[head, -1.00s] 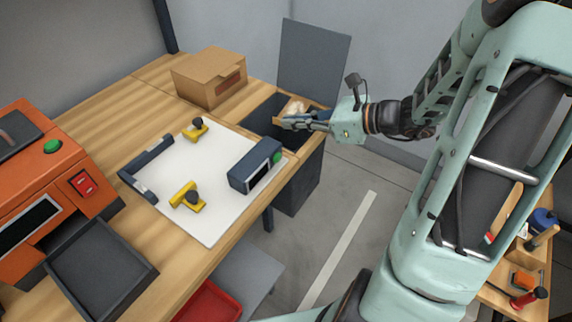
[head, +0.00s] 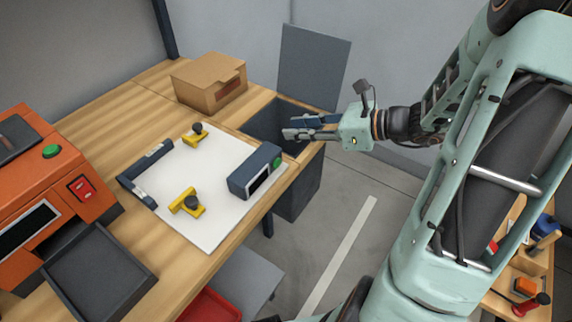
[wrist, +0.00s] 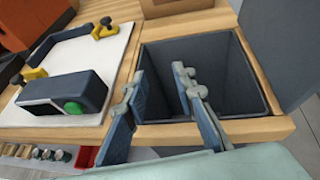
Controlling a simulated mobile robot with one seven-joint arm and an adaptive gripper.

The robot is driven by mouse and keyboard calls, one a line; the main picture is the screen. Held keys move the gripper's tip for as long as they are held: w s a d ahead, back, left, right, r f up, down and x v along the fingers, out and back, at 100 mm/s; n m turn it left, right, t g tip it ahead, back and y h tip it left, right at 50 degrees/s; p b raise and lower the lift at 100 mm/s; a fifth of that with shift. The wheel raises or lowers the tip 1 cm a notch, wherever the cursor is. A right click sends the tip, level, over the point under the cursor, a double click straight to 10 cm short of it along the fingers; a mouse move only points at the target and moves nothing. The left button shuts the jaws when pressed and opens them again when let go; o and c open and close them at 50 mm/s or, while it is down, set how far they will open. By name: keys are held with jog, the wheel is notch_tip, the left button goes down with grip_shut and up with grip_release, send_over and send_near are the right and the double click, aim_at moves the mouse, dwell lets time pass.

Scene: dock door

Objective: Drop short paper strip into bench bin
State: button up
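The bench bin is a dark grey box set into the bench end; its outer wall (head: 298,198) shows below the bench top and its inner wall (wrist: 215,58) shows in the wrist view. My gripper (head: 291,127) is over the bin opening. In the wrist view my gripper (wrist: 160,82) has its two fingers apart with nothing between them. I see no paper strip in either current view. The visible inside of the bin looks dark and bare, but its bottom is partly hidden by the fingers and the near rim.
A dark raised panel (head: 315,66) stands behind the bin. A cardboard box (head: 210,82) is left of it. A white board (head: 215,212) carries yellow clamps and a dark blue device (head: 254,172) with a green button. An orange machine (head: 62,170) and dark tray (head: 98,275) are farther left.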

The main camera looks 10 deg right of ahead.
jog(key=v, duration=1)
jog(key=shift+d+r, duration=0.1)
